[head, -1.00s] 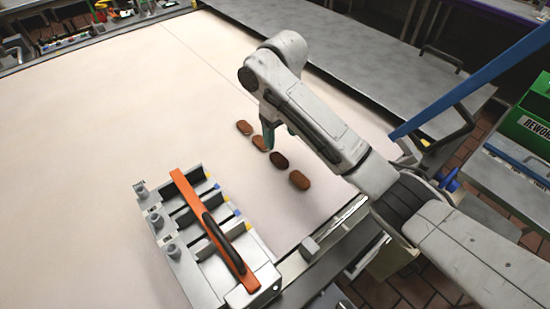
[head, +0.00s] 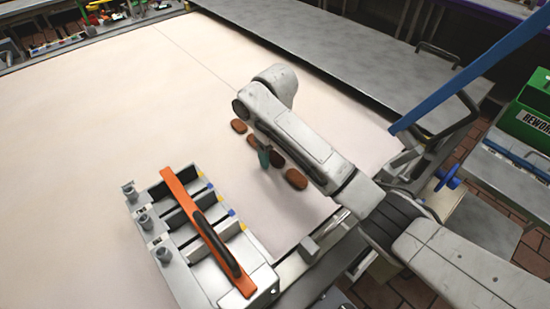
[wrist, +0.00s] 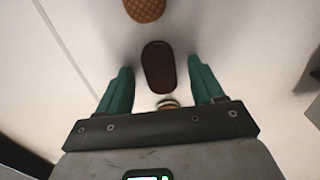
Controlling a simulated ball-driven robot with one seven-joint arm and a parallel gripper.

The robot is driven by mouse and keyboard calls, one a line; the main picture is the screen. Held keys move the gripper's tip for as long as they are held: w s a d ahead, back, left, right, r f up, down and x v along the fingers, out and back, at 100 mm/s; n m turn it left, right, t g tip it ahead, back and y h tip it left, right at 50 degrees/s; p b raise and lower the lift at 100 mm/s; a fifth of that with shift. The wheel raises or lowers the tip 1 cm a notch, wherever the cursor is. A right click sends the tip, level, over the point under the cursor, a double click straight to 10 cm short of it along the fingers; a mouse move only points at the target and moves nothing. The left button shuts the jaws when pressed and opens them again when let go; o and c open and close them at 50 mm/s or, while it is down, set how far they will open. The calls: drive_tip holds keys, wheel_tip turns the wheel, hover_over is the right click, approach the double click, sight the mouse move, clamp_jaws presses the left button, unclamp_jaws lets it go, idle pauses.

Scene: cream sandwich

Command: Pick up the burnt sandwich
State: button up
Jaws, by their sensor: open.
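The burnt sandwich is the dark brown oval in the row; in the wrist view (wrist: 158,66) it lies flat between my two green fingers. In the head view (head: 277,159) it is partly hidden by a finger and my arm. My gripper (wrist: 160,70) is open, with a finger on each side of the sandwich and visible gaps between; its height above it is hard to tell. In the head view my gripper (head: 264,156) shows as one teal finger.
Lighter brown sandwiches lie in the same row: two at the far end (head: 239,126) (head: 252,139) and one at the near end (head: 296,179). The pale table (head: 100,120) is otherwise clear.

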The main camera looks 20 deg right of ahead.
drive_tip(key=shift+c, duration=0.5)
drive_tip(key=c, duration=1)
drive_tip(key=shift+r, duration=0.1)
